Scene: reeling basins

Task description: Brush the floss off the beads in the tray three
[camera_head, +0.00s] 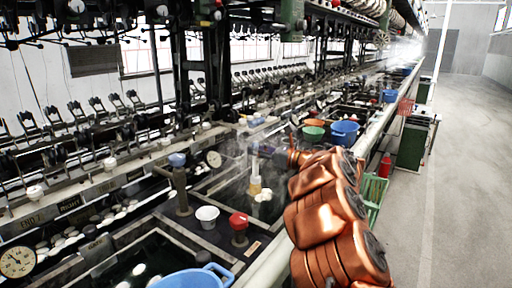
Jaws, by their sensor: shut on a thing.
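My copper-coloured arm reaches in from the lower right over a dark water basin. My gripper (263,152) is small and partly lost in steam at the arm's end. It is shut on a tan brush (255,184) that points down, its lower end close to the water. Several white beads (264,195) float right beside the brush's lower end; I cannot tell whether they touch it. Floss on them is too fine to make out. The tray (213,187) under the brush is a dark, rectangular basin; no number shows on it.
A white cup (207,217) and a red-topped knob (239,221) stand on the near ledge. A blue tub (193,278) is at the bottom edge. Green bowl (313,132) and blue bucket (344,133) lie beyond. A dial gauge (214,159) is behind. The aisle floor (455,190) is clear.

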